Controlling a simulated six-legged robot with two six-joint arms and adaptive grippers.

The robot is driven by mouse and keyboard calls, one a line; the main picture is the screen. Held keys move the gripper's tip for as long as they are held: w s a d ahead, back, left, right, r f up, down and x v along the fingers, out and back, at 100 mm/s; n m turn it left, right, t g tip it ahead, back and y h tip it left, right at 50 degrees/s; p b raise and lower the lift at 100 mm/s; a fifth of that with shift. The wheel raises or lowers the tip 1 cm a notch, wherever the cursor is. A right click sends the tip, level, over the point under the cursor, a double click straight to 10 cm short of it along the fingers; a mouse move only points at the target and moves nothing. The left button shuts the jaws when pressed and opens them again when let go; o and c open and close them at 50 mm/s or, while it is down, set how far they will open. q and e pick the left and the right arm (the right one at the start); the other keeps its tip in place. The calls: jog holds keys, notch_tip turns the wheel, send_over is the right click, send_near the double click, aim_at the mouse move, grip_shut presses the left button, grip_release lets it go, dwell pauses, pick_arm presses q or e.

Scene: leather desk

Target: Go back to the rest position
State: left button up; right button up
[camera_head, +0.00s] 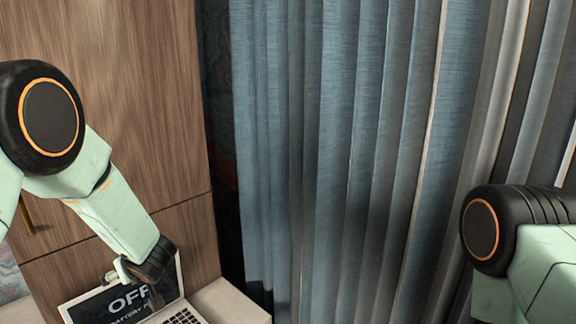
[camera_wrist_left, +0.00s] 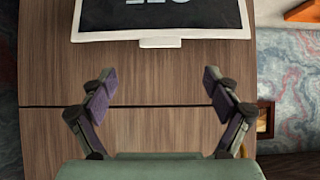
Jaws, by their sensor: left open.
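My left arm comes in from the left in the head view and reaches down to an open laptop (camera_head: 190,316). My left gripper (camera_wrist_left: 160,84) is open and empty in the left wrist view, its two fingers spread apart. In the head view its end overlaps the laptop screen, which reads "OFF"; I cannot tell whether they touch.
A wooden panel (camera_head: 110,60) stands behind my left arm. Blue-grey curtains (camera_head: 340,150) fill the middle and right. A pale surface (camera_head: 228,300) lies beside the laptop. An orange object (camera_wrist_left: 303,11) is at the upper right of the left wrist view.

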pick_arm(q)
jog(key=x, duration=0.9)
jog(key=shift+s+d, duration=0.15)
jog(key=shift+d, duration=0.1)
